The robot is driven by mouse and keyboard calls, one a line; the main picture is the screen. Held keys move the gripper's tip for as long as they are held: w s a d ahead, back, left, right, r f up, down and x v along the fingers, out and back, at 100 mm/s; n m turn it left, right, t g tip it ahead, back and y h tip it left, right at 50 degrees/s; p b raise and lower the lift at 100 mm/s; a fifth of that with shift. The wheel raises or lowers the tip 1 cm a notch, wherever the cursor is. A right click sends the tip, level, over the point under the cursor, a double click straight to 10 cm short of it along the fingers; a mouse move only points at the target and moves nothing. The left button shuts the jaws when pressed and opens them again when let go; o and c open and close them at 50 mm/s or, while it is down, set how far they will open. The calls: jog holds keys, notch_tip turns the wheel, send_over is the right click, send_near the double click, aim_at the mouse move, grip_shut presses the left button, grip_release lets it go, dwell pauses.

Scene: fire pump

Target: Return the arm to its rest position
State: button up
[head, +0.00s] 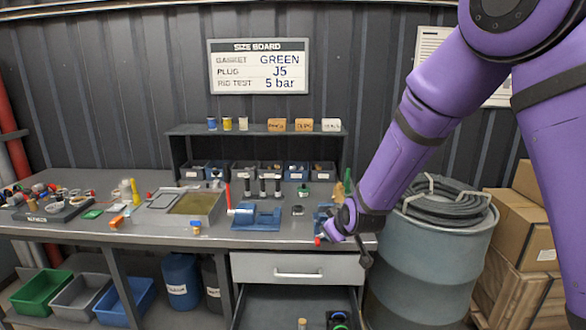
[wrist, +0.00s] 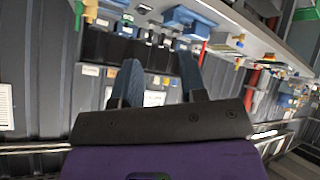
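My purple arm (head: 410,145) reaches down from the upper right to the right end of the workbench (head: 130,236). My gripper (head: 364,254) is small and dark in the head view, at the bench's front right edge. In the wrist view, the two blue-grey fingers of my gripper (wrist: 160,82) stand apart. Nothing shows held between them, only the wall and shelf behind. The wrist view is strongly tilted, with the bench along its upper right.
Below, a drawer (head: 285,308) stands open with items inside. A grey-blue drum (head: 430,260) with coiled hose (head: 445,203) stands close to my arm. Cardboard boxes (head: 520,220) are at the right.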

jog(key=s+d+r+m+g, duration=0.1)
jog(key=s+d+r+m, duration=0.1)
jog(key=s+d+r, duration=0.5)
jog(key=s+d+r+m+g, duration=0.15)
jog(key=s+d+r, duration=0.25)
jog(key=s+r, duration=0.45)
jog(key=s+d+r+m, duration=0.1)
jog(key=s+d+r, duration=0.1)
jog(key=s, duration=0.5)
jog(key=s+d+r+m+g+h, duration=0.1)
jog(key=s+d+r+m, duration=0.1)
jog(key=s, duration=0.5)
jog(key=s+d+r+m+g+h, duration=0.1)
jog(key=s+d+r, duration=0.1)
jog(key=s+d, duration=0.2)
jog(key=s, duration=0.3)
jog(key=shift+d+r+m, duration=0.15)
jog(key=shift+d+m, duration=0.1)
jog(key=shift+m, duration=0.1)
dwell(4.0)
